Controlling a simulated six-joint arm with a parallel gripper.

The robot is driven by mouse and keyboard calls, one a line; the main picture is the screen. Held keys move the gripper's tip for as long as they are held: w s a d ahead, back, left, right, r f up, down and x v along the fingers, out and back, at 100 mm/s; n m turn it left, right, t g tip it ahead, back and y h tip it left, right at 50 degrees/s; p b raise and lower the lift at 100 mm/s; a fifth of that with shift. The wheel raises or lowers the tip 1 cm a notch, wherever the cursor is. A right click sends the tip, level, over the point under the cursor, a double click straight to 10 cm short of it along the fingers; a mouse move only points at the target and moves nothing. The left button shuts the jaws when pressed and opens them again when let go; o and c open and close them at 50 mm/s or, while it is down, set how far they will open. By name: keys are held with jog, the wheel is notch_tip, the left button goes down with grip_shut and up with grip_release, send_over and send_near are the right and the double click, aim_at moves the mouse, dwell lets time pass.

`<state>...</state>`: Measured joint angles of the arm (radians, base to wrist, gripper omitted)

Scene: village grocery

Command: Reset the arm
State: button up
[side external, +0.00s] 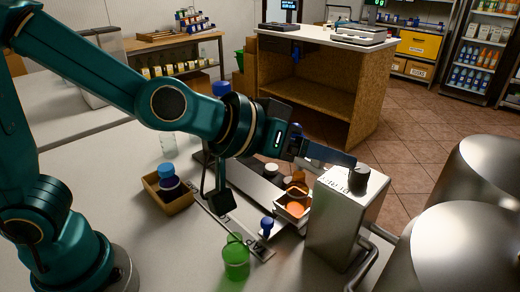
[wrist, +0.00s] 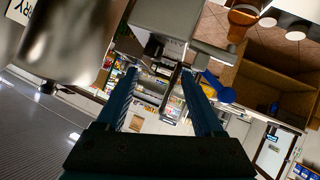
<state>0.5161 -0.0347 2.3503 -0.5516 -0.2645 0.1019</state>
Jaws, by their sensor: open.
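My gripper (side external: 328,154) is held level above the work table, close to the top of a metal box in the side external view. In the wrist view my gripper (wrist: 160,76) shows two blue fingers spread apart, with nothing between them. My arm reaches across the table from the left. The gap between the fingers looks out over the room. In the side external view the fingers are partly hidden, and I cannot tell whether they touch the box.
The metal box (side external: 335,220) and large steel drums (side external: 465,245) stand at right. A wooden tray (side external: 178,203) holds a blue-lidded jar (side external: 167,172). Orange items (side external: 295,207) sit near the box. A wooden counter (side external: 325,85) stands behind.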

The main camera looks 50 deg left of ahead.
jog(key=s+a+f+g+y, duration=0.2)
jog(key=s+a+g, duration=0.1)
jog(key=s+a, duration=0.4)
jog(key=s+a+f+g+y, duration=0.2)
jog(key=s+a, duration=0.5)
jog(key=s, duration=0.2)
jog(key=shift+a+g, duration=0.35)
jog(key=shift+g, duration=0.05)
jog(key=shift+s+f, duration=0.1)
